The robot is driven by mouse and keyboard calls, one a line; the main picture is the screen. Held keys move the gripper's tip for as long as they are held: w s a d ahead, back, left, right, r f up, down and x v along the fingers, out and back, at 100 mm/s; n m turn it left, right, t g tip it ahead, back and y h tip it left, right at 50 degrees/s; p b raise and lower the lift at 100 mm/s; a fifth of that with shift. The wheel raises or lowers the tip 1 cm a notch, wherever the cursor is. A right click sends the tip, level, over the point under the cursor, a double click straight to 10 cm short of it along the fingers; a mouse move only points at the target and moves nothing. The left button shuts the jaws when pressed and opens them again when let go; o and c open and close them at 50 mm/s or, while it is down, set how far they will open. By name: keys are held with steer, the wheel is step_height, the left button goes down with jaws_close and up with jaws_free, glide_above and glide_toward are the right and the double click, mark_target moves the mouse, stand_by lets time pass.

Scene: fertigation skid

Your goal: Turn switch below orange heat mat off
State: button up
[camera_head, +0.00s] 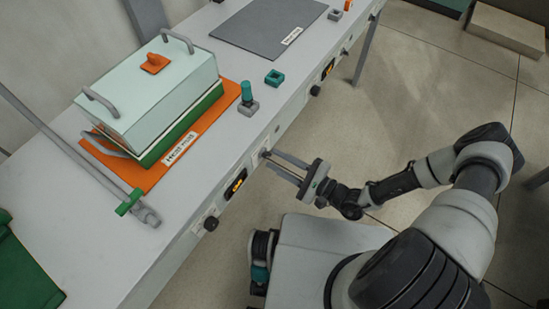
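The orange heat mat (222,108) lies on the bench with a white lid-topped green box (160,95) on it. On the bench's front face below it are a black knob (211,223) and a small display with orange digits (236,184). My gripper (269,160) reaches the front face just right of that display. Its two fingers look apart, with their tips at or very near the face. A small dark part, perhaps the switch, shows at the fingertips. The fingers partly hide it, so its position and any contact cannot be told.
A grey mat (265,28) lies farther along the bench, with another knob (315,90) and display (328,68) below it. A rail with a green clamp (129,202) crosses the near end.

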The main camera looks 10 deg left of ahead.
steer(key=v, duration=1.6)
steer(key=s+d+r+n+h+p, duration=0.1)
steer(key=r+n+h+p, duration=0.3)
steer(key=r, duration=1.4)
steer(key=s+d+r+n+g+h+p, duration=0.1)
steer(key=r+n+h+p, duration=0.4)
steer(key=r, duration=1.4)
steer(key=s+d+r+n+h+p, duration=0.2)
steer(key=d+r+n+h+p, duration=0.2)
steer(key=r, duration=1.4)
steer(key=h, duration=0.3)
steer(key=shift+s+d+r+h, duration=0.3)
steer(key=shift+s+d+r, duration=0.05)
